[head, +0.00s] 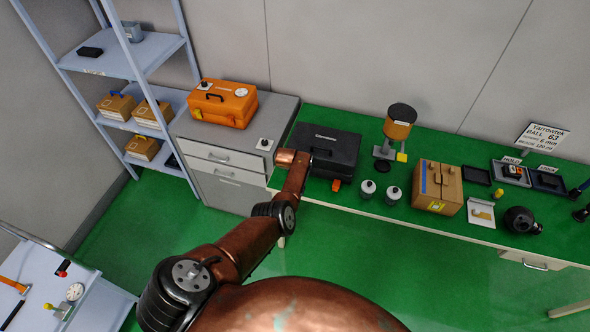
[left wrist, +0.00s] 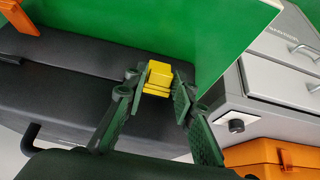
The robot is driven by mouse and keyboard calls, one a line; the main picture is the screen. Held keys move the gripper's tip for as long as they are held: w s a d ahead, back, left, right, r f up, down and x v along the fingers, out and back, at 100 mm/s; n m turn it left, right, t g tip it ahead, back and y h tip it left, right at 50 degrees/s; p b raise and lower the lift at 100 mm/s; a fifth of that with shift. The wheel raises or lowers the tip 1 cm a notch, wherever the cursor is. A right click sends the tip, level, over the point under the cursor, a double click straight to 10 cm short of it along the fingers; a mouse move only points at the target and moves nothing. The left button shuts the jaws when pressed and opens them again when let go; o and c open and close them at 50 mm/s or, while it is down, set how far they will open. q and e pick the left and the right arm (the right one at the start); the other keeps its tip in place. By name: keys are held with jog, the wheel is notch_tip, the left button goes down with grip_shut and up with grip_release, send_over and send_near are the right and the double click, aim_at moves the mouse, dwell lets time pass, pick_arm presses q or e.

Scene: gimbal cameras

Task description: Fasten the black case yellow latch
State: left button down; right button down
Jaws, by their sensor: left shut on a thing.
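The black case (head: 330,150) lies on the green-topped bench in the head view, its lid looking closed. It fills the left part of the left wrist view (left wrist: 70,80). The yellow latch (left wrist: 158,77) sits at the case's edge, between the fingers of my left gripper (left wrist: 156,82), which is shut on it. I cannot tell whether the latch is fastened. In the head view my left arm covers the left end of the case and hides the yellow latch. An orange latch (head: 336,185) shows on the case's front. My right gripper is not in view.
A grey drawer cabinet (head: 228,178) adjoins the bench on the left, bearing an orange case (head: 222,103). A shelf rack (head: 142,55) is far left.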

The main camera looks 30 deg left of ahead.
pick_arm(q)
jog(key=c, duration=2)
grip_release()
jog(key=shift+c, duration=0.2)
jog(key=o, duration=0.3)
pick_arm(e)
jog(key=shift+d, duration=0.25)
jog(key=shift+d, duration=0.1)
pick_arm(q)
jog(key=shift+r, duration=0.1)
jog(key=shift+s+r, duration=0.1)
jog(key=shift+r, duration=0.15)
jog(key=shift+v, duration=5.6)
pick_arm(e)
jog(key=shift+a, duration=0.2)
pick_arm(q)
jog(key=shift+s, duration=0.1)
